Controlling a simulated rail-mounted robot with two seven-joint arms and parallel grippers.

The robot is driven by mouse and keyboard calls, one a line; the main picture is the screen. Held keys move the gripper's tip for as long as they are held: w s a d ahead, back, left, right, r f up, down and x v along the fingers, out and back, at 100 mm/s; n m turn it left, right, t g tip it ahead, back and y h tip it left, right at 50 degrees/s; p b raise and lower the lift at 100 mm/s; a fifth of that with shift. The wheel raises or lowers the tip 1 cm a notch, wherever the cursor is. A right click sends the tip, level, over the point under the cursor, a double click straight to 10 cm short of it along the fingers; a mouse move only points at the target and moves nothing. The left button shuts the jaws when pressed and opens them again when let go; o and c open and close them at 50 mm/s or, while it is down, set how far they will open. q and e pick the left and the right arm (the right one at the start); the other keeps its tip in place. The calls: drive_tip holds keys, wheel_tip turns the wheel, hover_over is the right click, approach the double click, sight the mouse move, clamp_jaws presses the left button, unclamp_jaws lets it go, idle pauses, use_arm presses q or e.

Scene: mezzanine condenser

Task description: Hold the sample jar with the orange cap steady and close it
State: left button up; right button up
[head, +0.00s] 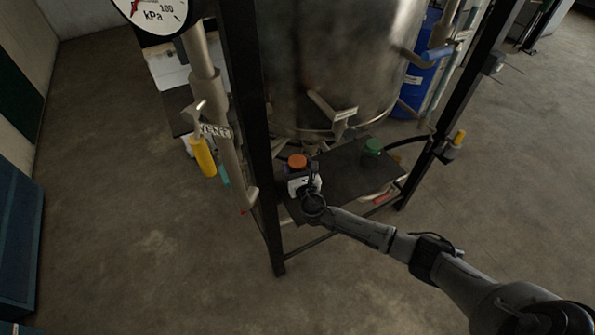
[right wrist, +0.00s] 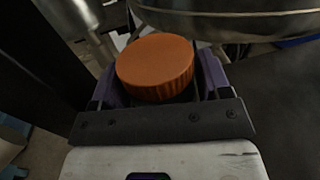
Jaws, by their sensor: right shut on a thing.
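The sample jar's ribbed orange cap (head: 297,161) shows above the dark shelf under the tank. My right gripper (head: 298,170) is shut on this jar from the front. In the right wrist view, the orange cap (right wrist: 155,68) sits between the two purple-grey fingers (right wrist: 158,88), one on each side. The jar's body is mostly hidden below the cap and behind the gripper. I cannot tell whether the cap is tight. My left gripper is not in view.
A green-capped jar (head: 373,146) stands to the right on the same dark shelf (head: 338,178). The steel tank (head: 340,60) hangs close above. Black frame posts (head: 252,130) and a pipe with a yellow handle (head: 203,157) stand to the left. The floor in front is clear.

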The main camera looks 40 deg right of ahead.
drive_tip(key=s+d+r+p, duration=0.2)
drive_tip(key=s+d+r, duration=0.3)
drive_tip(key=s, duration=0.5)
wheel_tip(320, 180, up, 2)
drive_tip(key=shift+s+d+r, duration=0.2)
drive_tip(key=shift+d+r, duration=0.05)
drive_tip(key=o, duration=0.6)
drive_tip(key=shift+c, duration=0.2)
drive_tip(key=c, duration=0.8)
